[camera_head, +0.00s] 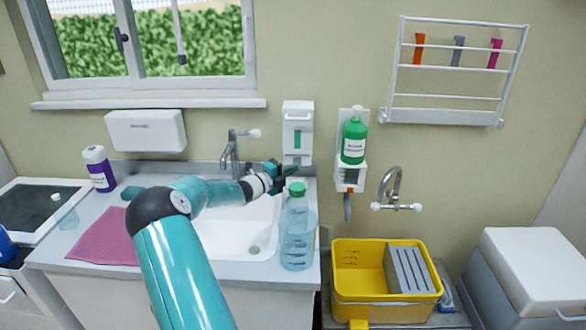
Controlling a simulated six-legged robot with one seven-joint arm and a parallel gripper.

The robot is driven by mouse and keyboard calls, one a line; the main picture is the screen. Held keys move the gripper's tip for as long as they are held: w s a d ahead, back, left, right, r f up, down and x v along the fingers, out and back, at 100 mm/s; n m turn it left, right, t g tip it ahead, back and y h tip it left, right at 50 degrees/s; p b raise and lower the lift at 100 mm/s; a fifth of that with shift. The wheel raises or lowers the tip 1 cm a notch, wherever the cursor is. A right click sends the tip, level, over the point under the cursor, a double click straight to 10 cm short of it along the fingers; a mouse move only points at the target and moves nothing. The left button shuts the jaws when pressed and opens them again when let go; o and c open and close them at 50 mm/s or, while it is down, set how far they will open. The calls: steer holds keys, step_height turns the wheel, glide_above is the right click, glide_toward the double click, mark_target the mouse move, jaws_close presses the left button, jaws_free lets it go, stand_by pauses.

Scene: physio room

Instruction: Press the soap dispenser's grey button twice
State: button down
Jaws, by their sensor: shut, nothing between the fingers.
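A white wall dispenser (297,118) with a green window strip hangs above the back edge of the sink. Its lower part, near a greyish patch, is close to my gripper; I cannot make out a button clearly. My gripper (290,171) is shut and empty, just below and in front of this dispenser. Whether it touches the dispenser I cannot tell. A second wall unit (351,175) to the right holds a green bottle (354,137) with a white label.
A clear bottle with a green cap (297,238) stands close below my gripper. The tap (231,155) rises just left of it. The sink basin (232,232) is empty. A pink cloth (103,237) lies left; a yellow bin (373,312) stands right.

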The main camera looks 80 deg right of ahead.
steer(key=v, duration=1)
steer(key=shift+a+f, duration=0.2)
steer(key=shift+s+a, duration=0.1)
stand_by(0.4)
steer(key=w+a+r+m+t+y, duration=0.2)
steer(key=w+a+m+t+y, duration=0.3)
steer(key=a, duration=0.6)
steer(key=w+a+r+m+t+y, duration=0.1)
steer(key=w+a+m, duration=0.1)
steer(key=a+m, duration=0.75)
steer(key=w+a+r+m+t+y, duration=0.25)
steer(key=w+a+m, duration=0.2)
steer(key=a, duration=0.85)
steer(key=s+a+r+m+t+y, duration=0.1)
steer(key=s+a+m+t+y, duration=0.1)
steer(key=a, duration=0.8)
steer(key=s+a+r+m+t+y, duration=0.2)
steer(key=a+m, duration=0.3)
steer(key=a, duration=0.6)
steer(key=s+a+r+m+t+y, duration=0.1)
steer(key=s+a+m+t+y, duration=0.1)
steer(key=a, duration=0.8)
steer(key=shift+s+a+r+m+t, duration=0.2)
steer(key=shift+s+r+m+t, duration=0.1)
steer(key=shift+s+m+t, duration=0.25)
steer(key=shift+d+m+y, duration=0.25)
steer(key=shift+d, duration=0.05)
